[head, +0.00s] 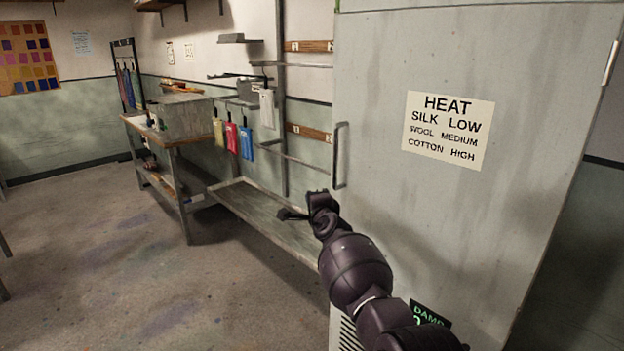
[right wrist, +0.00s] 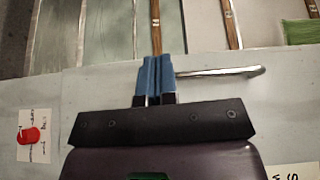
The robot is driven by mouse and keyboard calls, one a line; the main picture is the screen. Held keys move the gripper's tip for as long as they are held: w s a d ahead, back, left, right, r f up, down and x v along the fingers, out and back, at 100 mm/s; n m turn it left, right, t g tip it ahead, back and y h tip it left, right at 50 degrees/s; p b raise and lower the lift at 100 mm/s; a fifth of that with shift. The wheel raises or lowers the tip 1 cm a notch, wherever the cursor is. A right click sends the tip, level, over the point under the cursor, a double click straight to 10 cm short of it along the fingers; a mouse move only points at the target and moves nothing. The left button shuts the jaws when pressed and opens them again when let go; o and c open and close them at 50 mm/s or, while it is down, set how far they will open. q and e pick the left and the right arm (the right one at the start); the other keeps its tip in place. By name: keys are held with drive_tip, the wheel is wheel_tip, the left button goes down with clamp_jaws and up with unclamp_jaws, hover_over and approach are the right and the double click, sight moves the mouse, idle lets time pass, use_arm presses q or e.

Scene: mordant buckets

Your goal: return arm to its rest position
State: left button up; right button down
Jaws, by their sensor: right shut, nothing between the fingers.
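My right arm reaches in from the lower right of the head view. Its gripper (head: 291,214) is in front of the grey cabinet, left of and below the upright door handle (head: 341,155). In the right wrist view the two blue fingertips (right wrist: 157,78) are together with nothing between them. The handle (right wrist: 222,71) shows just right of the fingertips there; I cannot tell whether they touch. My left gripper is in neither view.
The cabinet door (head: 440,60) carries a heat-setting sign (head: 448,130) and looks closed. A low shelf (head: 265,215) runs left of it, under hanging coloured tags (head: 232,138). A workbench (head: 165,135) stands further left. The floor (head: 130,270) at left is clear.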

drive_tip(key=s+d+r+n+t, duration=0.25)
drive_tip(key=d+r+n, duration=0.25)
drive_tip(key=r+n, duration=0.4)
drive_tip(key=s+d+f+n+g+h, duration=0.1)
drive_tip(key=s+d+f+n+h, duration=0.15)
drive_tip(key=s+d+f, duration=0.6)
drive_tip(key=s+d+f+n+g+h, duration=0.15)
drive_tip(key=s+d+f+n, duration=0.3)
drive_tip(key=s+f, duration=0.7)
drive_tip(key=s+d+f+g, duration=0.2)
drive_tip(key=s+f, duration=0.3)
drive_tip(key=s, duration=0.5)
drive_tip(key=s+d+f+g, duration=0.2)
drive_tip(key=s+f, duration=0.4)
drive_tip(key=s, duration=0.5)
drive_tip(key=s+d+f+g, duration=0.1)
drive_tip(key=s+d+f, duration=0.1)
drive_tip(key=s+f, duration=0.4)
drive_tip(key=s, duration=0.4)
drive_tip(key=shift+s+d+f+g+h, duration=0.2)
drive_tip(key=shift+s+g+h, duration=0.1)
drive_tip(key=shift+s+g, duration=0.1)
drive_tip(key=c, duration=1.8)
unclamp_jaws()
